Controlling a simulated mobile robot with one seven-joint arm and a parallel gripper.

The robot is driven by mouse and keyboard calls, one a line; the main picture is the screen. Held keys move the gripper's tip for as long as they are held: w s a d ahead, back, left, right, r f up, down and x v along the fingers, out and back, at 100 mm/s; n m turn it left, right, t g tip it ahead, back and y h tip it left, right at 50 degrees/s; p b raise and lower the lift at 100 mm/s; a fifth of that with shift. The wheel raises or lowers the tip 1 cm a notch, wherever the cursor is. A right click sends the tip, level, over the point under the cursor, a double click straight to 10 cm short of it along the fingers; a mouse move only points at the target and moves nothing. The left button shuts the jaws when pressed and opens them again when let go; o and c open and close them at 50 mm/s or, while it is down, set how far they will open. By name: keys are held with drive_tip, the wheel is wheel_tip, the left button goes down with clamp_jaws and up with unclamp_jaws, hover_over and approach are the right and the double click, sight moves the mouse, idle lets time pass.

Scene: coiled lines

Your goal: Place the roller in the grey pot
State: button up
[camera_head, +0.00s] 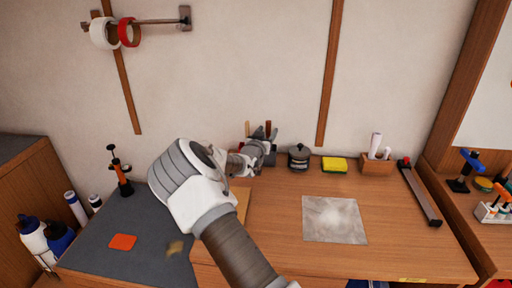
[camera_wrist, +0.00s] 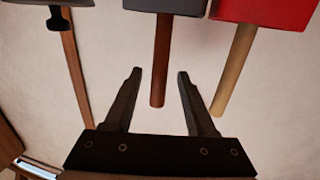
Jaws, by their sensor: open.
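I cannot tell for sure which thing is the roller. My gripper (camera_head: 264,135) reaches to the back of the desk near the wall. In the wrist view, which looks upside down, my gripper (camera_wrist: 158,74) is open. A brown handle (camera_wrist: 161,60) lies between its fingers in the picture, with a gap on both sides. The handle comes from a dark grey block-like part (camera_wrist: 165,5), cut off by the frame edge. A grey pot (camera_head: 299,161) with a dark lid and knob stands right of my gripper; its black knob shows in the wrist view (camera_wrist: 58,19).
A pale handle (camera_wrist: 234,65) on a red part (camera_wrist: 268,12) is close beside the brown one. A yellow sponge (camera_head: 334,164), a wooden box (camera_head: 376,167) with white sticks and a long dark bar (camera_head: 420,195) lie to the right. A grey sheet (camera_head: 334,220) lies in front.

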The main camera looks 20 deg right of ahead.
drive_tip(key=s+a+r+n+g+y, duration=0.1)
drive_tip(key=s+a+r+g+y, duration=0.25)
drive_tip(key=s, duration=0.65)
drive_tip(key=s+a+r+n+g+y, duration=0.1)
drive_tip(key=s+a+r+y, duration=0.25)
drive_tip(key=s+a, duration=0.5)
drive_tip(key=s+a+r+n+g+y, duration=0.1)
drive_tip(key=s+a+r+g+y, duration=0.2)
drive_tip(key=s, duration=0.8)
drive_tip(key=s+d+r+n+g, duration=0.1)
drive_tip(key=s+r+n, duration=0.1)
drive_tip(key=s, duration=1.9)
drive_tip(key=shift+d+r+n, duration=0.2)
drive_tip(key=shift+d+n, duration=0.15)
drive_tip(key=shift+n, duration=0.55)
drive_tip(key=shift+r, duration=0.1)
